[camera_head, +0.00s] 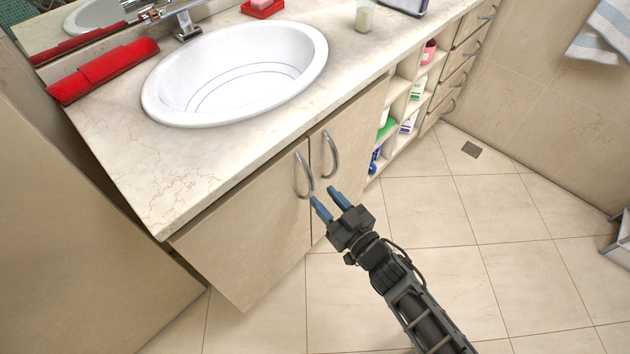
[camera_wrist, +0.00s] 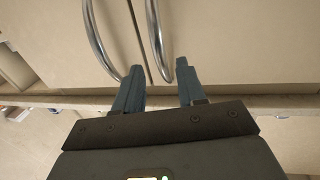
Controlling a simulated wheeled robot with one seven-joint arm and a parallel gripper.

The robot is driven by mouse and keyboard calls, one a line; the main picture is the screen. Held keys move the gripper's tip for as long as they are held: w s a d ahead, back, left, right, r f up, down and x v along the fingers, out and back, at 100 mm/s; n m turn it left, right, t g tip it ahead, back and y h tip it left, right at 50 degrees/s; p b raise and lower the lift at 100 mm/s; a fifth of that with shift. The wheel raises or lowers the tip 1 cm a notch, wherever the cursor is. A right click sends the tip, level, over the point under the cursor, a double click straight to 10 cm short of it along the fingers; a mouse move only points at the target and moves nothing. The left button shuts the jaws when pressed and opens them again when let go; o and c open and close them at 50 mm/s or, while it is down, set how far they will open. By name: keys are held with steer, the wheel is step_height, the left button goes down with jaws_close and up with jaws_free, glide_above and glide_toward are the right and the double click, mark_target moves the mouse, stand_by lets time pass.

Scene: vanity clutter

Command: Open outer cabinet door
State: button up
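Two cabinet doors sit side by side under the sink counter, the left door (camera_head: 245,235) and the right door (camera_head: 358,130). Both look shut. The left door has a curved metal handle (camera_head: 302,178), and the right door has a similar handle (camera_head: 332,156). My gripper (camera_head: 323,195) is open and empty, just below the handles near the seam between the doors. In the wrist view, my gripper (camera_wrist: 158,68) has its fingers apart, and the end of one handle (camera_wrist: 157,40) shows between the fingertips. I cannot tell whether they touch it. The other handle (camera_wrist: 98,42) is left of the fingers.
Open shelves (camera_head: 402,88) with bottles and a drawer stack (camera_head: 462,58) stand to the right. The counter (camera_head: 130,150) holds a white basin (camera_head: 235,75) and a red towel (camera_head: 103,72). The tiled floor (camera_head: 450,215) in front is mostly clear. A tan panel (camera_head: 70,220) stands at left.

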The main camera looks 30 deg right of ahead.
mark_target(313, 185)
steer(key=w, duration=0.6)
steer(key=shift+w+a, duration=0.2)
steer(key=shift+a, duration=0.2)
steer(key=shift+c, duration=0.4)
jaws_close()
